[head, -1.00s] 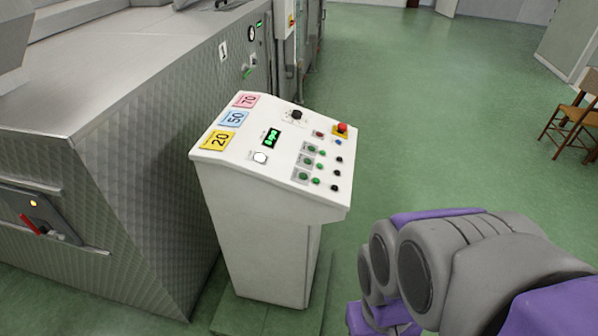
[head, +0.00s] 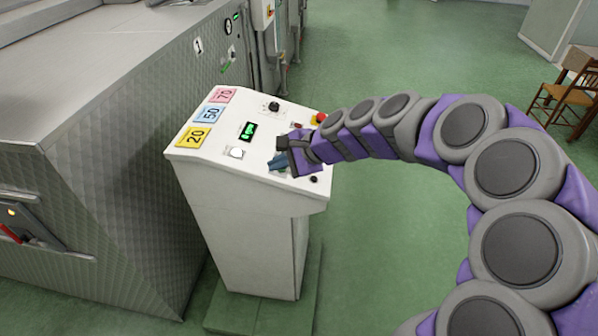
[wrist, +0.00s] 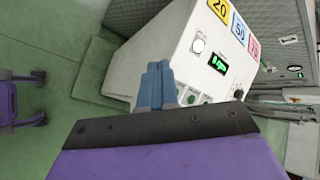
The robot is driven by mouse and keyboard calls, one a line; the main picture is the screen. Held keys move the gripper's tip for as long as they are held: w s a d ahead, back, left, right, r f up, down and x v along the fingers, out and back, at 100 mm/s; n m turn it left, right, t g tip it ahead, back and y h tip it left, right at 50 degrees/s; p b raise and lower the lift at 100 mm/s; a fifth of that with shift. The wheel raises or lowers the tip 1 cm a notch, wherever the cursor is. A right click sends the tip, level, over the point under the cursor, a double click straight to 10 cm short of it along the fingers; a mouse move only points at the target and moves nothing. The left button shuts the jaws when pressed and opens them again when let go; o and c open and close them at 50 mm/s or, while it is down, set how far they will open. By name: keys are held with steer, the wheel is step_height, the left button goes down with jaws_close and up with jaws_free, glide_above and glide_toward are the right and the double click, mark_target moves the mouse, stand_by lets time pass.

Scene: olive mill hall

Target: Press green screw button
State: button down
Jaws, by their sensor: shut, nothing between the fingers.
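The white control panel (head: 215,165) has a sloped top face. My gripper (head: 279,162) is over its right-hand part, with its blue fingers shut and empty. The fingers (wrist: 156,84) also show shut in the wrist view, in front of the panel's near edge. In the head view my arm hides most of the button rows. I cannot tell which green button is the screw one, nor whether the fingers touch the panel.
A red emergency stop (head: 320,117) and a black knob (head: 273,106) sit at the panel's far side. A white button (head: 236,152) and a lit green display (head: 248,131) are left of my gripper. A metal machine (head: 100,190) stands left. Open green floor lies right.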

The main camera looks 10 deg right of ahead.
steer(key=w+d+f+m+t+h, duration=0.2)
steer(key=w+d+f+m+t, duration=0.3)
steer(key=w+d+m, duration=0.75)
steer(key=a+f+b, duration=0.1)
steer(key=f+b, duration=0.1)
steer(key=w+a+f+n+b, duration=0.1)
steer(key=f+b, duration=0.1)
steer(key=f, duration=0.1)
steer(key=a+f+n+b, duration=0.1)
steer(key=f+b, duration=0.1)
steer(key=f, duration=0.1)
steer(key=shift+w+a+n+g, duration=0.25)
steer(key=shift+w+a+g, duration=0.15)
steer(key=shift+a+f, duration=0.1)
steer(key=shift+f, duration=0.2)
steer(key=shift+a+f+b, duration=0.2)
steer(key=shift+f+b, duration=0.15)
steer(key=shift+b, duration=0.05)
steer(key=shift+w+a+f, duration=0.1)
steer(key=shift+a+f, duration=0.1)
steer(key=shift+a, duration=0.55)
steer(key=shift+d, duration=0.1)
steer(key=shift+d, duration=0.5)
